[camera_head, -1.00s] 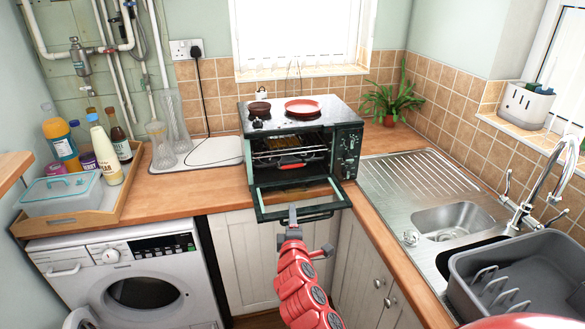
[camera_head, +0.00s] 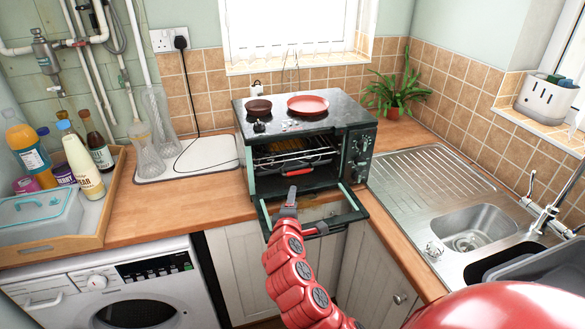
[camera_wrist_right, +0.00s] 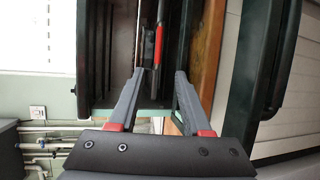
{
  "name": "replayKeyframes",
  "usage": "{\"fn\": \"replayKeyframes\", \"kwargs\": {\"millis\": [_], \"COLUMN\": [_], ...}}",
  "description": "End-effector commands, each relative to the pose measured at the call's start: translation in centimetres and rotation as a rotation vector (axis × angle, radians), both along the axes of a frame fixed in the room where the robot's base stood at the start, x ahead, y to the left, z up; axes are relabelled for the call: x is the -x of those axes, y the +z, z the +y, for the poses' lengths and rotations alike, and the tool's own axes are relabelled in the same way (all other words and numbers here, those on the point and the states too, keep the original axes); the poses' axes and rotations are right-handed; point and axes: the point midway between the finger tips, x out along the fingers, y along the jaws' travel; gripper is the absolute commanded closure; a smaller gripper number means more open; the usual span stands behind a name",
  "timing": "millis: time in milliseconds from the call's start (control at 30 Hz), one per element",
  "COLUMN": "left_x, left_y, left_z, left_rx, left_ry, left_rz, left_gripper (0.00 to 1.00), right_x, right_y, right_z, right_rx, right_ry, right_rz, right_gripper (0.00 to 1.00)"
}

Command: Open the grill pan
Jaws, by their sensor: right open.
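The black countertop oven (camera_head: 359,152) stands on the wooden counter with its door (camera_head: 350,208) hanging open. Inside, the grill pan (camera_head: 290,155) sits with its rack in the oven, and its red handle (camera_head: 307,169) faces the opening. In the right wrist view the red handle (camera_wrist_right: 160,35) shows just beyond and between the fingers. My right gripper (camera_head: 291,196) is over the open door, in front of the pan. In the right wrist view its fingers (camera_wrist_right: 161,76) are apart with nothing between them. My left gripper is not in view.
A red plate (camera_head: 307,105) and a small brown dish (camera_head: 257,106) rest on the oven top. A potted plant (camera_head: 396,92) stands behind at right, near the sink (camera_head: 470,225). Bottles (camera_head: 82,165) stand in a tray at left, above the washing machine (camera_head: 120,285).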

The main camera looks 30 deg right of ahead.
Motion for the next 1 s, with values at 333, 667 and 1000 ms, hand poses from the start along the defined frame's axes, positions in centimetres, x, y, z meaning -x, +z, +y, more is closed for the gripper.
{"fn": "replayKeyframes", "kwargs": {"millis": [333,667,1000], "left_x": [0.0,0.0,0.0], "left_y": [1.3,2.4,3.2], "left_z": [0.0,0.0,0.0], "left_rx": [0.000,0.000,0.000], "left_ry": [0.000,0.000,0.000], "left_rz": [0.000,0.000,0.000], "left_gripper": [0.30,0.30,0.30], "right_x": [-3.3,-7.4,-11.0], "right_y": [-0.5,-1.4,-2.4], "right_z": [-2.5,-5.5,-8.3], "right_rx": [-0.001,-0.002,-0.001], "right_ry": [-0.002,-0.004,-0.002], "right_rz": [0.000,-0.001,-0.001], "right_gripper": [0.52,0.52,0.52]}}
